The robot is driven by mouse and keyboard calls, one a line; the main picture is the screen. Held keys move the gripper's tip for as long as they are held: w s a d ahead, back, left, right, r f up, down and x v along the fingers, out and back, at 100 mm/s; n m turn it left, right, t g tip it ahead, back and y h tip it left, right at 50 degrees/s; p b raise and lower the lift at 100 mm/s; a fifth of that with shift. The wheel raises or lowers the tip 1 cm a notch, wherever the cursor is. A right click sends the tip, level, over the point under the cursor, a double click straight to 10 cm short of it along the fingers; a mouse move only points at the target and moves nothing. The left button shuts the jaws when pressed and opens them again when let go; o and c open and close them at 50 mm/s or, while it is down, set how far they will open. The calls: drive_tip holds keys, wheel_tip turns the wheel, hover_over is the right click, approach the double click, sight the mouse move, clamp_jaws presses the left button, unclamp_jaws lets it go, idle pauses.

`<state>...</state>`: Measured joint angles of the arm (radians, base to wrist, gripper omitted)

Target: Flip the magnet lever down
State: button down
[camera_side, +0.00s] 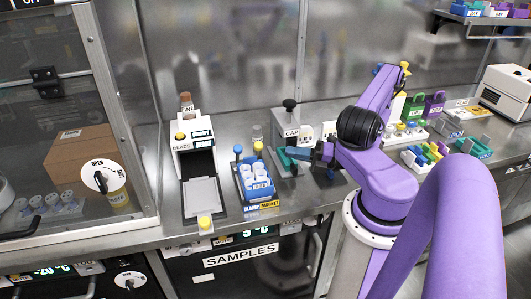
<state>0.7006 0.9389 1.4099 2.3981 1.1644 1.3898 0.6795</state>
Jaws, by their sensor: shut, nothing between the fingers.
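The magnet station, a blue rack (261,187) with several white-capped vials, stands on the steel bench left of centre. Its yellow MAGNET label (270,205) is at its front. A lever with a round blue knob (238,149) stands upright at the rack's back left corner. My gripper (285,158) is to the right of the rack, in front of the CAP device. It is shut and apart from the blue knob. The fingertips are small and hard to make out against the teal part near them.
The CAP device (290,120) with a black knob stands behind my gripper. A white BEADS machine (193,140) with a grey tray (202,198) is left of the rack. A glass-fronted cabinet (70,130) fills the far left. Coloured racks (425,152) crowd the right bench.

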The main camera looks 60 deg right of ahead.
drive_tip(key=s+a+r+m+g+h, duration=0.4)
drive_tip(key=a+r+m+g, duration=0.1)
drive_tip(key=a+m+g, duration=0.45)
drive_tip(key=s+a+r+m+g+h, duration=0.4)
drive_tip(key=a+r+m+g, duration=0.2)
drive_tip(key=a+m+g, duration=0.4)
drive_tip(key=w+d+f+n+t+h, duration=0.1)
drive_tip(key=w+f+n+t+h, duration=0.2)
drive_tip(key=w+n, duration=0.4)
drive_tip(key=w+d+f+n+t+h, duration=0.1)
drive_tip(key=w+f+n+t+h, duration=0.2)
drive_tip(key=w+f+n+h, duration=0.2)
drive_tip(key=w+n+h, duration=0.2)
drive_tip(key=n, duration=0.1)
drive_tip(key=shift+d, duration=0.3)
